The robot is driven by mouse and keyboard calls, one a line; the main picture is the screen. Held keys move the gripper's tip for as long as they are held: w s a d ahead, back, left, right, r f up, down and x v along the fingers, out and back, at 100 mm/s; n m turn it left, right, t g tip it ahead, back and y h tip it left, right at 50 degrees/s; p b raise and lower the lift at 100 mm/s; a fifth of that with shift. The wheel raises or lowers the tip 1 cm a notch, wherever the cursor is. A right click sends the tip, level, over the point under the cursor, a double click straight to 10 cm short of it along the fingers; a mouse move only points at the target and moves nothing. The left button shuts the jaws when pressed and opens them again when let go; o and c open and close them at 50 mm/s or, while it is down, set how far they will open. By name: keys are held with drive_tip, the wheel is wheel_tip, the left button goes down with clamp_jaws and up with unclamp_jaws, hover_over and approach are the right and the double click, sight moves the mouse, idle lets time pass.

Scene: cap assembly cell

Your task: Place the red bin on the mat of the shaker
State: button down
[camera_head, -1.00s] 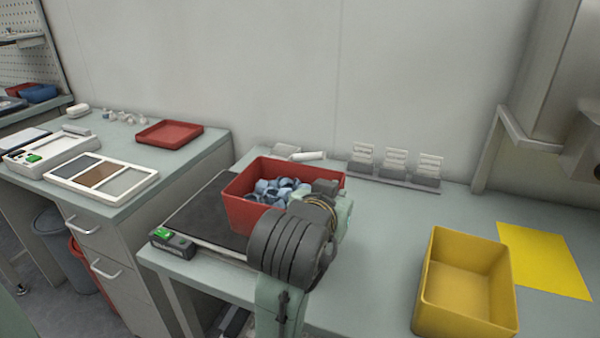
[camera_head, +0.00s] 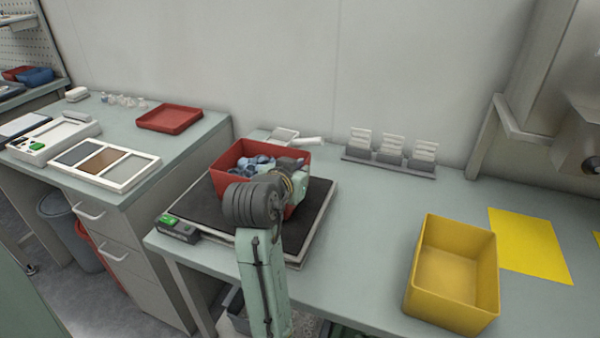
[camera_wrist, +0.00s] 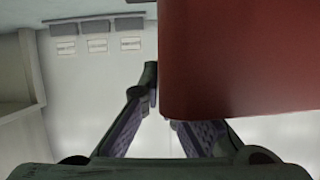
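The red bin (camera_head: 229,187), full of blue-grey caps, is upright at the back left of the shaker's dark mat (camera_head: 312,212). My arm hides part of its front, and I cannot tell whether its base touches the mat. My gripper (camera_head: 291,178) is at the bin's right side and appears shut on its wall. In the wrist view, the bin's wall (camera_wrist: 235,60) fills the upper right, with my gripper's fingers (camera_wrist: 158,108) at its edge; the right fingertip is hidden behind it. The shaker's control box with a green switch (camera_head: 177,228) is at the front left.
An empty yellow bin (camera_head: 452,275) and a yellow sheet (camera_head: 530,245) are on the right of the bench. A row of small holders (camera_head: 390,152) stands near the wall. A shallow red tray (camera_head: 169,119) and a divided tray (camera_head: 105,165) lie on the left bench. The bench's middle is clear.

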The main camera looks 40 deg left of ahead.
drive_tip(key=shift+f, duration=0.6)
drive_tip(key=shift+f, duration=0.15)
drive_tip(key=c, duration=1.8)
unclamp_jaws()
